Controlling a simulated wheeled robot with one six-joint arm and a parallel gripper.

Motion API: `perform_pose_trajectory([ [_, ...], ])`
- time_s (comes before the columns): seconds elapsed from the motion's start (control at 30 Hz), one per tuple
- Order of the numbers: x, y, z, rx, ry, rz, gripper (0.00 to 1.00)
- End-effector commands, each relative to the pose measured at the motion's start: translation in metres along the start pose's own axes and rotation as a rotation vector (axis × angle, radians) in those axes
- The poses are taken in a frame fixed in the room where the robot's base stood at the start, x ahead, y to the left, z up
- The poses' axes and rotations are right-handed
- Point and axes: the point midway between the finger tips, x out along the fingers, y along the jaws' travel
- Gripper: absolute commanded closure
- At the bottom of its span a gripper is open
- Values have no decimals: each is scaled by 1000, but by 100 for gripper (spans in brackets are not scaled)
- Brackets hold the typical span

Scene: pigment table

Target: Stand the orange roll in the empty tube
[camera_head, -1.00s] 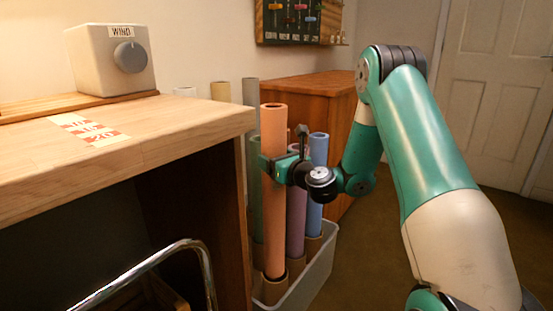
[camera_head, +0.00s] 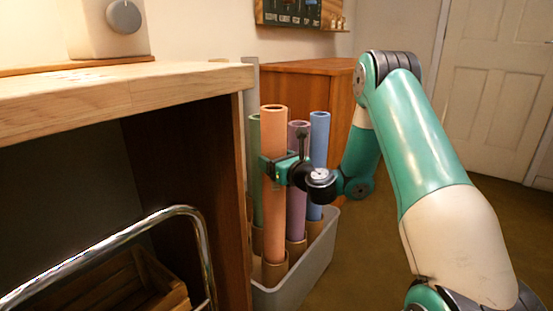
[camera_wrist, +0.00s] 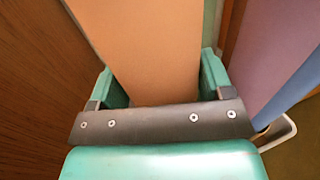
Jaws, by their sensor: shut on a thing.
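The orange roll (camera_head: 274,222) stands upright in the head view, its lower end at a brown tube (camera_head: 274,270) in the front of the grey bin. I cannot tell how deep inside that tube it sits. In the wrist view the orange roll (camera_wrist: 150,50) runs between the two green fingers. The tube's inside is hidden.
The grey bin (camera_head: 296,288) also holds a purple roll (camera_head: 297,200), a blue roll (camera_head: 318,150) and a green roll (camera_head: 254,180). The wooden bench (camera_head: 110,95) is close on the left. A metal rail (camera_head: 120,240) and a wooden crate (camera_head: 135,285) sit below it. Floor is clear at right.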

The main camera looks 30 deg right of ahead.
Motion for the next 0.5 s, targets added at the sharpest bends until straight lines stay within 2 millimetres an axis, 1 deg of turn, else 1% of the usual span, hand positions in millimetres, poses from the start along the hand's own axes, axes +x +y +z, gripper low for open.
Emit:
perform_pose_trajectory([
  [0.03,0,0,-5,0,-3,-1,70],
  [0.13,0,0,-8,1,-4,0,70],
  [0.47,0,0,-8,1,-4,0,70],
  [0.5,0,0,-8,1,-4,0,20],
])
